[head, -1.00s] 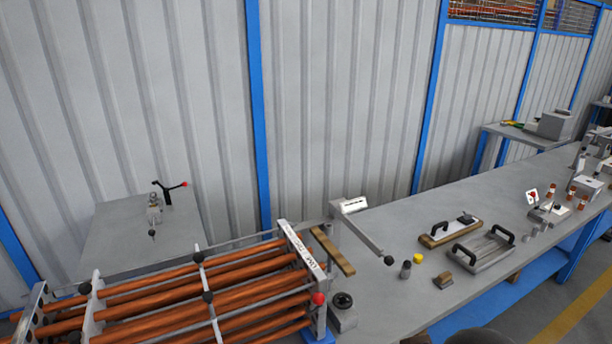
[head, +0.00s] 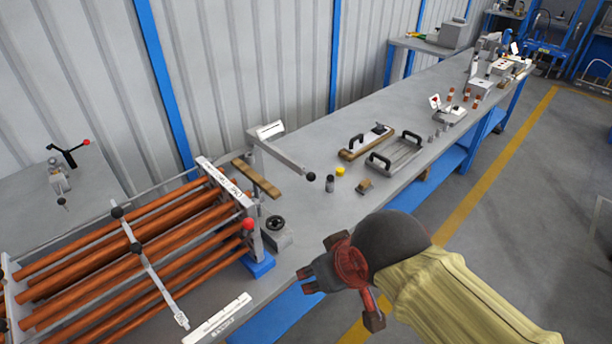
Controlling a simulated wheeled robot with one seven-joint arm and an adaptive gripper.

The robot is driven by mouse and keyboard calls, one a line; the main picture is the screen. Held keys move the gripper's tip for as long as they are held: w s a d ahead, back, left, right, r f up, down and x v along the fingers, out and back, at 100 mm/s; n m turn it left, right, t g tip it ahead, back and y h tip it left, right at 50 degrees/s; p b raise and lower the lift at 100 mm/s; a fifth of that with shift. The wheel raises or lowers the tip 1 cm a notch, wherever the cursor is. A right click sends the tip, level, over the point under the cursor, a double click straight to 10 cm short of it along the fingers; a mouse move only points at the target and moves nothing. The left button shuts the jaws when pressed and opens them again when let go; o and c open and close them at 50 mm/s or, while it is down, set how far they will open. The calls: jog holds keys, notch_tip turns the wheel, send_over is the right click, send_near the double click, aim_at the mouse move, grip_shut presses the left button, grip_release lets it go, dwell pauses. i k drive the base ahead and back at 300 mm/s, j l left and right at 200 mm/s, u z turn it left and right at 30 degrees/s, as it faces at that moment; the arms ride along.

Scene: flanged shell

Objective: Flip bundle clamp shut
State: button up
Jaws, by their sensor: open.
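A bundle of copper-coloured tubes (head: 130,245) lies in a grey frame at the left. A flat grey bar (head: 154,277) with black knobs crosses over the tubes. An end plate (head: 224,181) with lettering stands at the bundle's right end, with a red knob (head: 248,224) near its lower end. I cannot tell which part is the bundle clamp; its hinge is not clear. My gripper (head: 306,280) is at lower centre, right of the bundle and apart from it. Its dark fingers point left, open, with nothing seen between them.
A grey post with a black-knobbed arm (head: 285,155) stands on the bench (head: 320,210) behind a wooden strip (head: 256,178). Handled plates (head: 396,153), a yellow cap (head: 340,171) and small parts lie farther right. A side table (head: 30,195) with a red-tipped lever is at left.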

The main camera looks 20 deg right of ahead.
aim_at(247, 224)
jog(key=k+l, duration=0.65)
jog(key=l+u, duration=0.05)
jog(key=l, duration=0.1)
